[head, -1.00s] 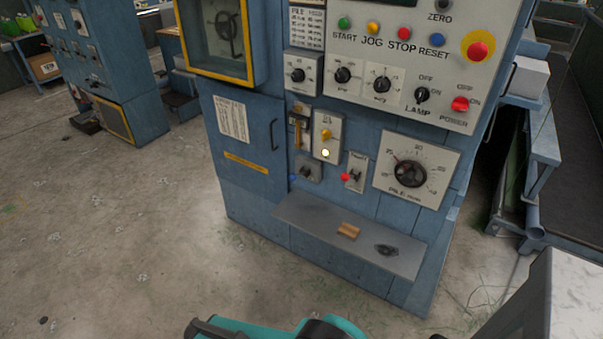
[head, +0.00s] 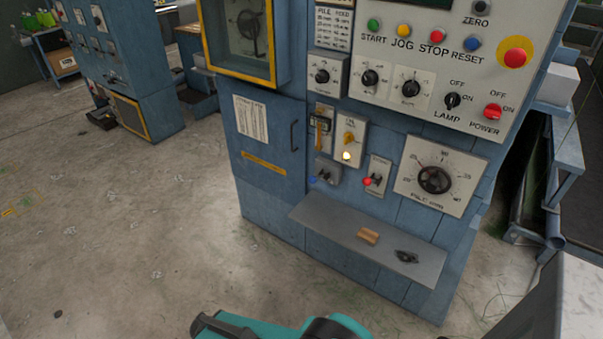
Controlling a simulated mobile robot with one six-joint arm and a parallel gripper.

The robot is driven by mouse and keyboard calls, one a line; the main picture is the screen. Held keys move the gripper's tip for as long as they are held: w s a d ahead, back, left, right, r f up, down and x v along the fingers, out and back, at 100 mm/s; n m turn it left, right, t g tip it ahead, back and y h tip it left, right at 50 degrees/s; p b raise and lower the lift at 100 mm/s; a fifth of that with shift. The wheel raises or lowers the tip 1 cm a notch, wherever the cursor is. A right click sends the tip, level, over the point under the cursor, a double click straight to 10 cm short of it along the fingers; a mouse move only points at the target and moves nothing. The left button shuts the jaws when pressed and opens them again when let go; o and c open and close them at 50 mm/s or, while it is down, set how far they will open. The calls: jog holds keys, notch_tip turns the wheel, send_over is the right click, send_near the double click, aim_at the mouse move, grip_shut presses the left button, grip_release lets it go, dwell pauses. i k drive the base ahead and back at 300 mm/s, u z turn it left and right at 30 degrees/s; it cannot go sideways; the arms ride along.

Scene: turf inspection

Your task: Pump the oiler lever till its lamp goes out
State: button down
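A small upright plate (head: 352,132) on the front of the blue machine carries a yellow lever or knob (head: 349,139). Below it a round pale-yellow lamp (head: 347,156) is lit. The label on this plate is too small to read, so I cannot be sure that it is the oiler. Just left of it is a small unit with a yellow-brown upright part (head: 319,130). My gripper is not in view; only a teal and black part of my arm shows at the bottom edge, well short of the machine.
A grey shelf (head: 330,232) juts out below the controls, with a wooden block (head: 368,236) and a dark object (head: 406,256) on it. A red lamp (head: 367,182) and a PILE dial (head: 434,180) are to the right. Open floor (head: 130,240) lies at left.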

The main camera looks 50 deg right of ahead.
aim_at(312, 180)
jog(key=i, duration=0.85)
jog(key=z, duration=0.05)
